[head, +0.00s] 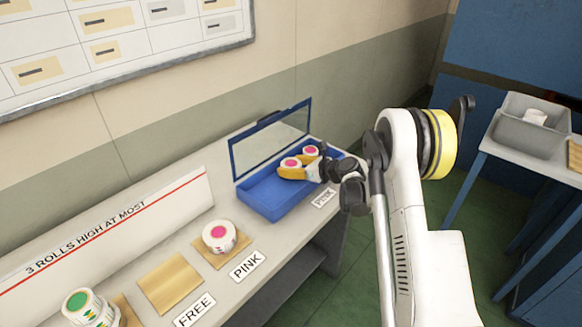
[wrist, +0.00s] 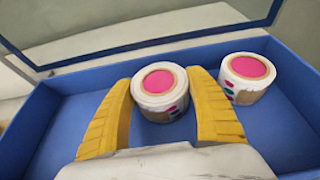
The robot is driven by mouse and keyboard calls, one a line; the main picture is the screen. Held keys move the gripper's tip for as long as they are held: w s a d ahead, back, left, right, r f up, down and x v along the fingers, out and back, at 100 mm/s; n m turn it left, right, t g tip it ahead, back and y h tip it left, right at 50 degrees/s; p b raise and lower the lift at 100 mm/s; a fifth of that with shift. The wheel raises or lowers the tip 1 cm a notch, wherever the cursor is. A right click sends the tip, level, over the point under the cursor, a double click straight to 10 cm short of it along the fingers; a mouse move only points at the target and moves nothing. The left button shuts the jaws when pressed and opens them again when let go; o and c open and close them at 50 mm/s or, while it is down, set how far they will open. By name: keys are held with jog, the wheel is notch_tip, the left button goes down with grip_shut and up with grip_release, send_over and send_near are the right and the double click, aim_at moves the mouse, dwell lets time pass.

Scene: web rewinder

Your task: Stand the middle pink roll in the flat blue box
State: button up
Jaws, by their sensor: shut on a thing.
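The flat blue box (head: 256,198) stands open at the far end of the bench, its clear-windowed lid raised at the back. My gripper (wrist: 161,108) reaches into the box with yellow fingers on both sides of a white roll with a pink core (wrist: 158,88), and is shut on it. This held roll is upright and also shows in the head view (head: 290,163). A second pink roll (wrist: 247,78) stands upright in the box to its right, apart from it. Whether the held roll touches the box floor is hard to tell.
Another pink roll (head: 220,237) sits on a wooden pad by the PINK label. An empty wooden pad (head: 170,284) lies by the FREE label. Green-cored rolls (head: 84,306) are stacked at lower left. A grey bin (head: 526,128) stands on a side table at right.

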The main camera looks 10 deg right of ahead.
jog(key=o, duration=1.3)
jog(key=shift+f, duration=0.1)
